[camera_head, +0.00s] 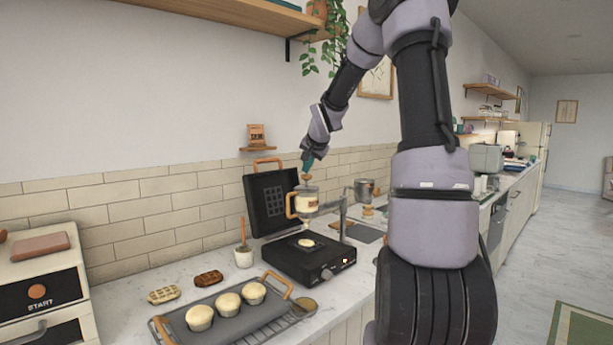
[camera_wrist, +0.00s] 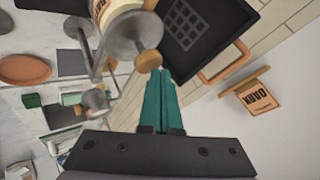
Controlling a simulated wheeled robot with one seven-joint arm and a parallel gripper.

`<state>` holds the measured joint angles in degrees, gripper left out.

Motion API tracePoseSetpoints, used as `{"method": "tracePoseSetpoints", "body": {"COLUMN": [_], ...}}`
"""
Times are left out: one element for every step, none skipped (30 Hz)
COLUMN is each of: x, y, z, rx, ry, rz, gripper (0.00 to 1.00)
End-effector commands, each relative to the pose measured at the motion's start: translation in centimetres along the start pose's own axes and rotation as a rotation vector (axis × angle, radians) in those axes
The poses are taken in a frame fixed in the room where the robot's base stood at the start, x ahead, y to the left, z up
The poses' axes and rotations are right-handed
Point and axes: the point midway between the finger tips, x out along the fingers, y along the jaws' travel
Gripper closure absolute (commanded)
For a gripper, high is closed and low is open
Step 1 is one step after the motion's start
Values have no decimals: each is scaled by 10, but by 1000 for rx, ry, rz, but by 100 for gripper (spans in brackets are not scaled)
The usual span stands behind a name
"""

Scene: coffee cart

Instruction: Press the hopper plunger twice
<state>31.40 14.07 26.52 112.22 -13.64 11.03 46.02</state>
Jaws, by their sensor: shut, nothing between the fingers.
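The hopper (camera_head: 306,200) is a clear cup with cream batter, a wooden handle and a label, held on a metal stand above the open black waffle iron (camera_head: 308,262). Its plunger has a round wooden knob (camera_head: 305,178) on top. My gripper (camera_head: 307,168) has teal fingers, shut and empty, pointing down just above the knob. In the wrist view the fingertips (camera_wrist: 158,72) are right at the knob (camera_wrist: 149,61), over the hopper's grey lid (camera_wrist: 134,34); I cannot tell whether they touch. A small cream blob of batter (camera_head: 306,243) lies on the lower plate under the hopper.
The waffle iron's raised lid (camera_head: 270,203) stands behind the hopper. A tray (camera_head: 228,318) with several muffins, two waffles and a white pot (camera_head: 243,257) are to the left.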

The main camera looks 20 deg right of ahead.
Motion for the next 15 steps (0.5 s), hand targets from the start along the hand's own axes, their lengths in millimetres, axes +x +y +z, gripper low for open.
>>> {"method": "tracePoseSetpoints", "body": {"x": [1,1,1,2,2,2,2,3,3,3,4,4,4,4,5], "y": [0,1,1,1,2,2,2,2,3,3,3,3,3,4,4], "z": [0,1,1,1,1,1,2,2,2,2,2,3,3,3,4], "rx": [0,0,0,0,0,0,1,1,1,1,1,1,1,1,1], "ry": [0,0,0,0,0,0,0,0,0,0,-1,-1,-1,-1,-1], "rz": [0,0,0,0,1,1,1,1,1,1,1,1,1,1,1], "gripper": [100,100,100,100,100,100,100,100,100,100,100,100,100,100,100]}}
